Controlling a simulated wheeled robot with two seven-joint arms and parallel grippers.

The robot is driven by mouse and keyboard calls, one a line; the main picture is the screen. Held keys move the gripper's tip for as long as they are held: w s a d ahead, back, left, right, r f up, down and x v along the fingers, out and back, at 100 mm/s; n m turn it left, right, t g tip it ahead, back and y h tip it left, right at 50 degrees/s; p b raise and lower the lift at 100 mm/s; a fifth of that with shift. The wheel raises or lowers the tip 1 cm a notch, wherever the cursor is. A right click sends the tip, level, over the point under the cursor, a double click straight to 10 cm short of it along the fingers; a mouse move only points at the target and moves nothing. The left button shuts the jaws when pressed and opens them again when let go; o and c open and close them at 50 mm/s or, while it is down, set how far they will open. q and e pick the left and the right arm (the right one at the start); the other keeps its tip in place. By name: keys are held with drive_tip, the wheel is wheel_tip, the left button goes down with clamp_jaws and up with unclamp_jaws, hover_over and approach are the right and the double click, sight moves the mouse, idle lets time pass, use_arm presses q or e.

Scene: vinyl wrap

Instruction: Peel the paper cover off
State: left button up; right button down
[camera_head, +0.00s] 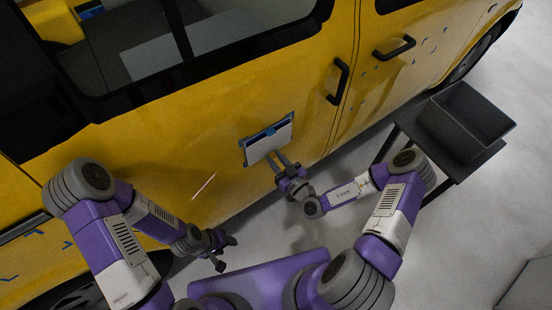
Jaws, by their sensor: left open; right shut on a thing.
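The paper cover (270,143) is a white sheet on the yellow van door, with a blue strip (268,130) showing along its top edge. My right gripper (280,163) is at the lower edge of the paper and is shut on it. How far the paper stands off the door is hard to tell. My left gripper (226,251) is open and empty, low in front of the door, to the left of and apart from the paper.
The yellow van (130,155) fills the upper left, with black door handles (338,82) above and right of the paper. A dark bin (465,120) sits on a small dark table (451,163) at the right. Pale floor (480,215) is open at the lower right.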

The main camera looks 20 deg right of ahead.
drive_tip(key=shift+s+d, duration=0.15)
drive_tip(key=shift+s, duration=0.25)
drive_tip(key=p+v, duration=0.2)
drive_tip(key=v, duration=0.5)
idle(1.1)
drive_tip(key=shift+w+r, duration=0.1)
idle(0.4)
